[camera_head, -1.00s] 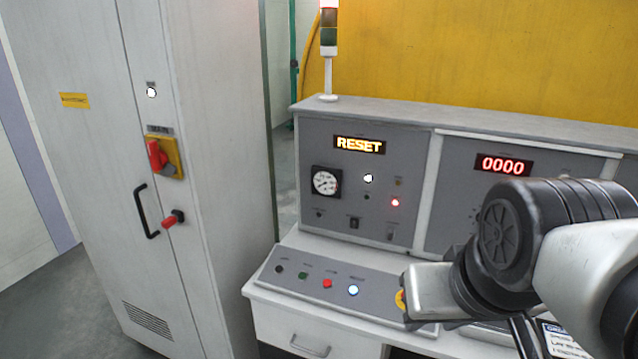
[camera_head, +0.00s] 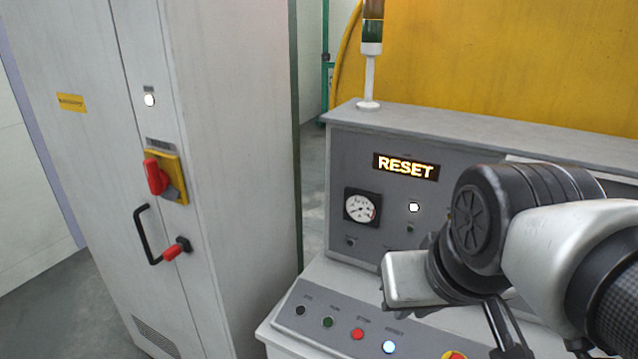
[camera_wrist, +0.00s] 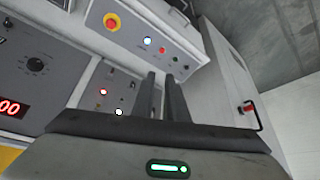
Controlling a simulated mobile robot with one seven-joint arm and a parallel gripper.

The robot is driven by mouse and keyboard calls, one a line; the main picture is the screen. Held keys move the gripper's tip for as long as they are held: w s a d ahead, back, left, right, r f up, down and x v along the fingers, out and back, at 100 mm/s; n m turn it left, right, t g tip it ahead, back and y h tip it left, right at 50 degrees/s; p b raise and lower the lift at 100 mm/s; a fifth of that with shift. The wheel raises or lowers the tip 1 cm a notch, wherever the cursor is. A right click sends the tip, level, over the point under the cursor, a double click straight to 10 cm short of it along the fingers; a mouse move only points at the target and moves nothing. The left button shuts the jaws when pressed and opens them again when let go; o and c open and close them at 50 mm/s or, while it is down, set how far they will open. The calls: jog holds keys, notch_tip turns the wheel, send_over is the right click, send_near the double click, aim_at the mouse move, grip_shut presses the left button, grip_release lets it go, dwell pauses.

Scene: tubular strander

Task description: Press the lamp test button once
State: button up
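A sloped grey button panel on the desk carries a black button (camera_head: 300,310), a green button (camera_head: 327,322), a red button (camera_head: 357,334) and a lit blue-white button (camera_head: 389,347). The labels are too small to read, so I cannot tell which is lamp test. In the wrist view the lit button (camera_wrist: 147,40), red button (camera_wrist: 162,49) and green button (camera_wrist: 175,59) show beyond my gripper (camera_wrist: 161,76). Its two dark fingers stand apart with a narrow empty gap, clear of the panel. The fingertips are hidden in the head view.
A red-and-yellow emergency stop (camera_wrist: 112,22) sits on the same panel. The upright panel has a RESET display (camera_head: 405,166), a gauge (camera_head: 361,207) and a lit white lamp (camera_head: 413,207). A tall grey cabinet (camera_head: 235,150) with a red-yellow switch (camera_head: 166,177) stands left.

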grip_shut()
jog(key=shift+w, duration=0.1)
dwell(0.4)
dwell(0.9)
